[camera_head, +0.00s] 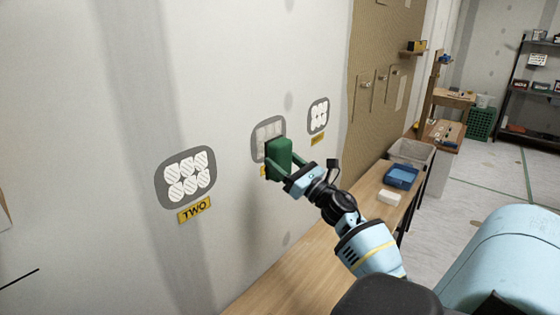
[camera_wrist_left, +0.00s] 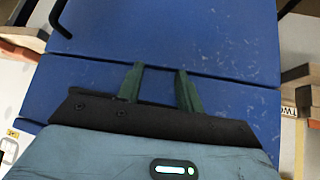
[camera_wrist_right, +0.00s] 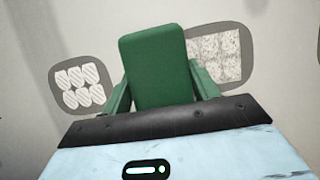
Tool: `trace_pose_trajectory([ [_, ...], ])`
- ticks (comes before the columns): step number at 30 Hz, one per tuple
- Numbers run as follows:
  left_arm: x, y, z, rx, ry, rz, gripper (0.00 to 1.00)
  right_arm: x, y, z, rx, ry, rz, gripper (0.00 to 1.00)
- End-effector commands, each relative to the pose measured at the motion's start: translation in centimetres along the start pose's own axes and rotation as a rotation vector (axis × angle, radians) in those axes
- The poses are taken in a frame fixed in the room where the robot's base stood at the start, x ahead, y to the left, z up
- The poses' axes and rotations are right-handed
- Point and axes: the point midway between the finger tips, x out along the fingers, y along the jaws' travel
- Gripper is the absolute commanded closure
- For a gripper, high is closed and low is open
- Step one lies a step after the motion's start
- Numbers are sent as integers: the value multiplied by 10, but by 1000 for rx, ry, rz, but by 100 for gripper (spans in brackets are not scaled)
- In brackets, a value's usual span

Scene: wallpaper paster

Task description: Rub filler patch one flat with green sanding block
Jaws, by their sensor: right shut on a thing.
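The green sanding block (camera_head: 279,158) is held by my right gripper (camera_head: 281,166), which is shut on it, in front of the middle patch (camera_head: 268,128) on the wall. The block hides the lower part of that patch and most of its yellow label. In the right wrist view the block (camera_wrist_right: 158,70) stands between the fingers, and the middle patch (camera_wrist_right: 222,58) shows speckled, squarish filler beside it. I cannot tell whether the block touches the wall. My left gripper (camera_wrist_left: 160,78) is open and empty over a scratched blue surface (camera_wrist_left: 215,35).
A patch (camera_head: 186,177) with striped white ovals and a label (camera_head: 195,209) reading TWO is on the left. Another patch (camera_head: 318,115) is on the right. A wooden bench (camera_head: 310,245) below bears a blue tray (camera_head: 401,176), a white block (camera_head: 389,197) and a grey bin (camera_head: 410,152).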

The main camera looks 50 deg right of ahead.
Motion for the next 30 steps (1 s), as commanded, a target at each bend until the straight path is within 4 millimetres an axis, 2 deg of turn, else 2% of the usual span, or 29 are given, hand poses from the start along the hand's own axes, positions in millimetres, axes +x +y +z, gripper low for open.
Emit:
trace_pose_trajectory([
  [8,0,1,2,-1,-3,1,64,0,0,0,-1,-1,0,64],
  [12,2,1,10,-3,-18,3,64,0,0,-2,-1,2,0,64],
  [22,8,4,33,-13,-54,7,64,32,0,-17,0,2,0,64],
  [30,13,5,38,-16,-59,9,64,53,0,-25,0,1,0,64],
])
